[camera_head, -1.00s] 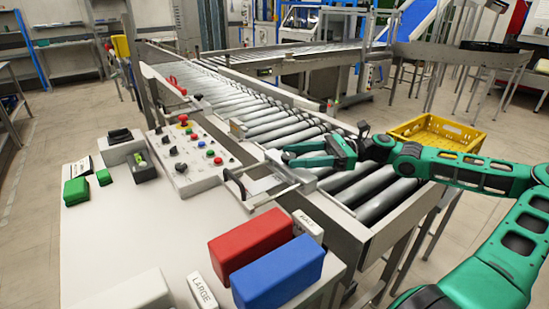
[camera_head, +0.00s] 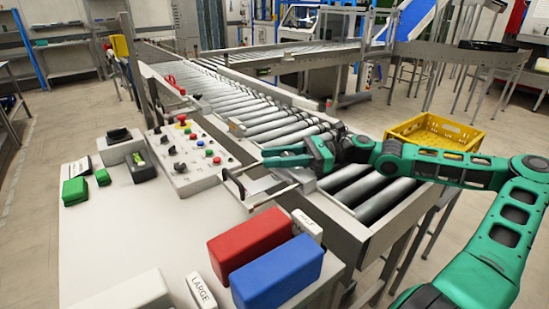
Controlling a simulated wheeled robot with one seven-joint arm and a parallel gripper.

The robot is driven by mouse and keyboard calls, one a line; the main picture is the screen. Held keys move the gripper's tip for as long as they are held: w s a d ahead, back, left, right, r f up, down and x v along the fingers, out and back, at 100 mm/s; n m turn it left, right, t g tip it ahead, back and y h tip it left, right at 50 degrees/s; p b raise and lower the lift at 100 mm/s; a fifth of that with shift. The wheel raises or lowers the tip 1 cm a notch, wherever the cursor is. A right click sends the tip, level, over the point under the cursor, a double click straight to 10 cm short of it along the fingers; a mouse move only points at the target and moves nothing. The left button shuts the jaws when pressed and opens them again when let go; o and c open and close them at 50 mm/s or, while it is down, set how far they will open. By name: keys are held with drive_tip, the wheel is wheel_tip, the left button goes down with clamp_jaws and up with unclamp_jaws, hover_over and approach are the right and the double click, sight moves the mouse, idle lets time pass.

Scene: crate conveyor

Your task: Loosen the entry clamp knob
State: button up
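My gripper (camera_head: 264,156) is over the rollers near the panel-side rail of the conveyor (camera_head: 268,130), with its green fingers pointing left. The fingers lie almost in line with the view, so I cannot tell how far apart they are. I see nothing clearly held. A metal bracket with a black handle (camera_head: 233,184) stands at the conveyor's near side, just below and left of the fingertips. I cannot make out for certain which part is the entry clamp knob; it may be small or hidden by the gripper.
A control panel (camera_head: 190,185) with coloured buttons and black knobs lies left of the rail. A red block (camera_head: 250,242) and a blue block (camera_head: 278,272) sit on the white table (camera_head: 120,235). A yellow crate (camera_head: 437,130) is right of the conveyor. The near rollers are empty.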

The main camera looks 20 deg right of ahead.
sight(293, 153)
drive_tip(key=shift+s+r+n+g, duration=0.1)
drive_tip(key=shift+s+n+g, duration=0.05)
drive_tip(key=shift+n+g, duration=0.8)
drive_tip(key=shift+s+n+g, duration=0.15)
drive_tip(key=shift+n+g, duration=0.4)
drive_tip(key=shift+g, duration=0.7)
drive_tip(key=o, duration=1)
drive_tip(key=shift+w, duration=0.1)
drive_tip(key=shift+o, duration=0.2)
drive_tip(key=shift+d, duration=0.15)
drive_tip(key=d, duration=0.7)
drive_tip(key=w+d, duration=0.1)
drive_tip(key=d, duration=0.2)
drive_tip(key=shift+w+d, duration=0.1)
drive_tip(key=shift+d, duration=0.15)
